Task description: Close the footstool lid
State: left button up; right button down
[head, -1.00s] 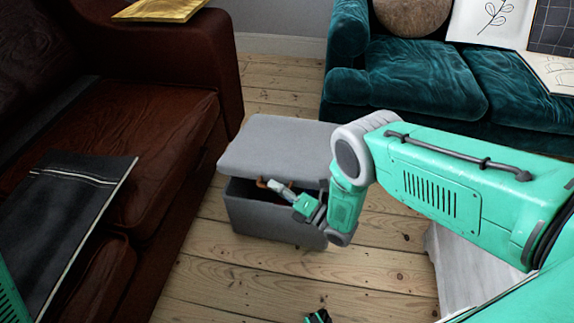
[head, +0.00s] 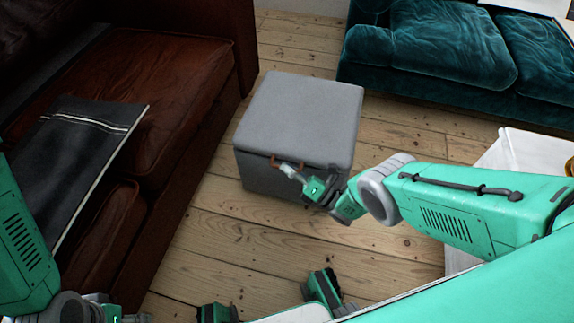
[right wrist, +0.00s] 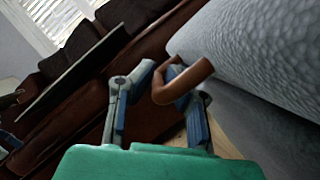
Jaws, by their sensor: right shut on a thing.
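The grey fabric footstool (head: 262,178) stands on the floorboards in the middle of the head view. Its padded lid (head: 305,115) lies down over the box, with no open gap that I can make out at the front. A brown handle (head: 301,163) sits at the lid's front edge; it shows large in the right wrist view (right wrist: 190,82). My right gripper (head: 284,169) is at the front of the footstool, its fingers (right wrist: 162,76) shut on the handle. My left gripper (head: 120,317) is only partly in view at the bottom left, its fingertips cut off.
A brown leather sofa (head: 150,85) with a dark cushion (head: 75,150) is on the left. A teal sofa (head: 440,50) stands behind on the right. A white-covered piece (head: 520,155) is at the right. Bare floor (head: 235,245) lies in front of the footstool.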

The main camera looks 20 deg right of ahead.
jog(key=shift+s+d+f+h, duration=0.15)
jog(key=shift+f+h, duration=0.15)
jog(key=shift+f, duration=0.2)
jog(key=c, duration=2)
grip_release()
jog(key=shift+o, duration=0.6)
jog(key=shift+f, duration=0.2)
jog(key=shift+r, duration=0.1)
jog(key=v, duration=1.1)
jog(key=shift+s+d+f, duration=0.2)
jog(key=shift+d+f, duration=0.05)
jog(key=shift+d, duration=0.05)
